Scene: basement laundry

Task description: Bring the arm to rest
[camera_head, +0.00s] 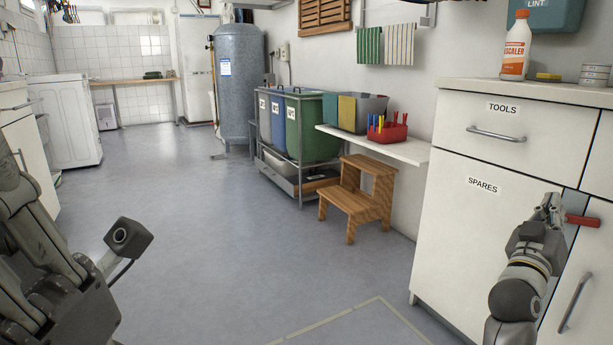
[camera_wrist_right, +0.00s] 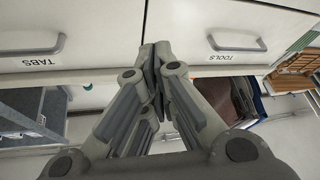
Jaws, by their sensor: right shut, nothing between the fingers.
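My right gripper (camera_head: 549,203) is raised in front of the white cabinet, beside the front marked SPARES (camera_head: 470,215). Its fingers are together and hold nothing. In the right wrist view the closed fingertips (camera_wrist_right: 157,52) lie before the gap between the TABS drawer (camera_wrist_right: 70,38) and the TOOLS drawer (camera_wrist_right: 235,30). A red bar (camera_head: 582,220) shows just right of the gripper; I cannot tell whether they touch. My left arm is at the left edge of the head view, and its fingertips cannot be made out.
The cabinet (camera_head: 440,260) stands close on the right, with a cleaner bottle (camera_head: 516,46) on top. A wooden step stool (camera_head: 355,205), bins (camera_head: 315,130) and a shelf (camera_head: 400,150) line the wall. The floor (camera_head: 220,220) in the middle is clear.

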